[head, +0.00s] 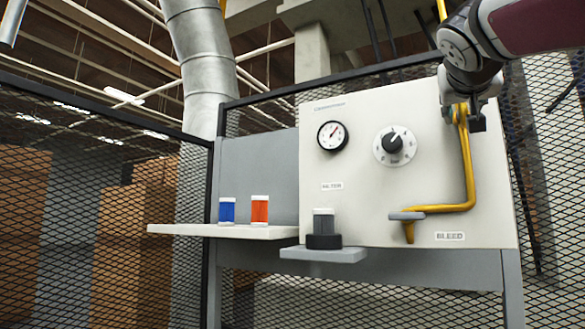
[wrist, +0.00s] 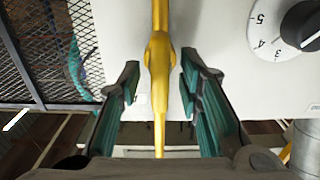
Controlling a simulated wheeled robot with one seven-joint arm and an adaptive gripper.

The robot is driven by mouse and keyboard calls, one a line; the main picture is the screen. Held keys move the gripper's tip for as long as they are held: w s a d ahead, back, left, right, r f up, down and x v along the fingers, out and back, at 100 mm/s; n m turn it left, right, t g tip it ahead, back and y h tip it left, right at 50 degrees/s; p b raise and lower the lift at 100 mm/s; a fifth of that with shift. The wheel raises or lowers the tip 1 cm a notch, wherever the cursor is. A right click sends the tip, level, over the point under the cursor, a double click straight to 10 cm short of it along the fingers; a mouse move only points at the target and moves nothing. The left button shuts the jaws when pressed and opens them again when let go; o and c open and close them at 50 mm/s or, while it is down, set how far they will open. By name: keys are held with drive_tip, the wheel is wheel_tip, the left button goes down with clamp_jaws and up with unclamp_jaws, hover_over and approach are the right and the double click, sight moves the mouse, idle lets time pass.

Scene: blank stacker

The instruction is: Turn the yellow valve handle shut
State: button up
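In the wrist view the yellow bar (wrist: 159,60) runs between my fingers, with a thicker bulge and a narrower end. My gripper (wrist: 160,90) is open, one teal-padded finger on each side of the bar, with visible gaps. In the head view my gripper (head: 463,112) is at the bar's upper end, partly hidden by my wrist.
The off-white panel (head: 370,205) carries a gauge (head: 332,135) and a dark-knobbed dial (head: 394,146). Blue (head: 227,210) and orange (head: 260,210) containers stand on the left shelf (head: 190,231). A grey container (head: 323,222) stands in a dark holder on a small ledge. Mesh fencing (head: 60,220) surrounds the station.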

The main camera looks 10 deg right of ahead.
clamp_jaws()
drive_tip(key=shift+n, duration=0.3)
drive_tip(key=n, duration=0.3)
drive_tip(key=shift+a+n, duration=0.15)
drive_tip(key=shift+n, duration=0.15)
drive_tip(key=n+p, duration=0.1)
drive_tip(key=n, duration=0.3)
drive_tip(key=shift+w+a+n, duration=0.1)
drive_tip(key=shift+n, duration=0.2)
drive_tip(key=n+p, duration=0.1)
drive_tip(key=n, duration=0.3)
drive_tip(key=shift+f+n+p, duration=0.1)
drive_tip(key=shift+n+p, duration=0.2)
drive_tip(key=shift+p, duration=0.1)
drive_tip(key=shift+w+a+f+n+p, duration=0.1)
drive_tip(key=shift+n+p, duration=0.35)
drive_tip(key=shift+n, duration=0.7)
drive_tip(key=shift+f+n+p, duration=0.1)
drive_tip(key=shift+n+p, duration=0.3)
drive_tip(key=shift+n, duration=0.75)
